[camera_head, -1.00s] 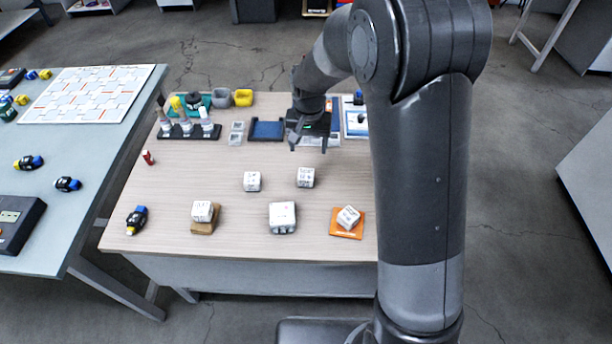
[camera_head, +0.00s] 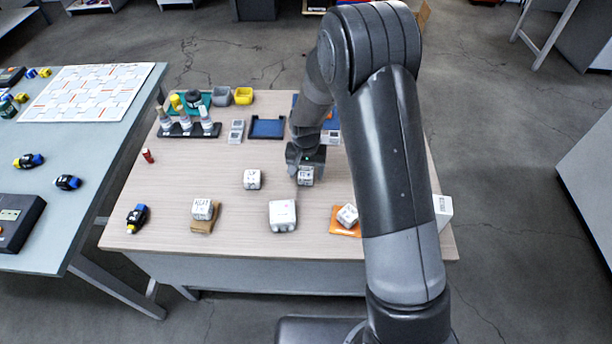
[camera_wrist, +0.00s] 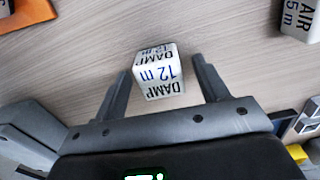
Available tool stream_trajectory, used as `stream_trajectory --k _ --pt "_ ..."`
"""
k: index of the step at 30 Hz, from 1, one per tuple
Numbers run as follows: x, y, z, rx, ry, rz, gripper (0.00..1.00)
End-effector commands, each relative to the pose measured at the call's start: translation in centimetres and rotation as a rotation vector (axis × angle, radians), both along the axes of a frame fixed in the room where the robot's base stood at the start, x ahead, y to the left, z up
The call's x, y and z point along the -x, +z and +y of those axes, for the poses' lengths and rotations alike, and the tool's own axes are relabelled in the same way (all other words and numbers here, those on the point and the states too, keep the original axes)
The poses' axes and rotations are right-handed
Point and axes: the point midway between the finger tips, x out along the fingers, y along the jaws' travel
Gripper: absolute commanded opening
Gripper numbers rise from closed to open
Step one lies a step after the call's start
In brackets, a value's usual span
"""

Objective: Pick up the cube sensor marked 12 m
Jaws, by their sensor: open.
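The white cube sensor marked "DAMP 12 m" (camera_wrist: 158,76) lies between the two spread fingers of my gripper (camera_wrist: 162,82) in the wrist view. The jaws are open, with a gap on both sides of the cube. In the head view the same cube (camera_head: 306,177) stands on the wooden table, with my gripper (camera_head: 306,170) right over it and partly covering it. Another white cube, marked "AIR" and "5 m" (camera_wrist: 301,20), shows at the top right of the wrist view.
Other white cubes stand nearby: one alone (camera_head: 252,180), one on a brown block (camera_head: 202,210), one on an orange pad (camera_head: 347,215). A larger white block (camera_head: 283,216) is in front. A bottle rack (camera_head: 189,131) and blue tray (camera_head: 267,128) are behind.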

Motion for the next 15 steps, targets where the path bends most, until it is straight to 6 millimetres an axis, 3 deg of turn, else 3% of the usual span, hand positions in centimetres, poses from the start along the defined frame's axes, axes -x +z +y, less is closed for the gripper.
stream_trajectory --k 3,11,15 --pt "-0.01 -1.04 0.02 0.000 0.000 0.000 0.67" --pt "-0.04 -1.19 0.03 -0.001 0.000 -0.001 0.67" --pt "-0.03 -1.18 0.03 0.000 0.000 -0.001 0.56"
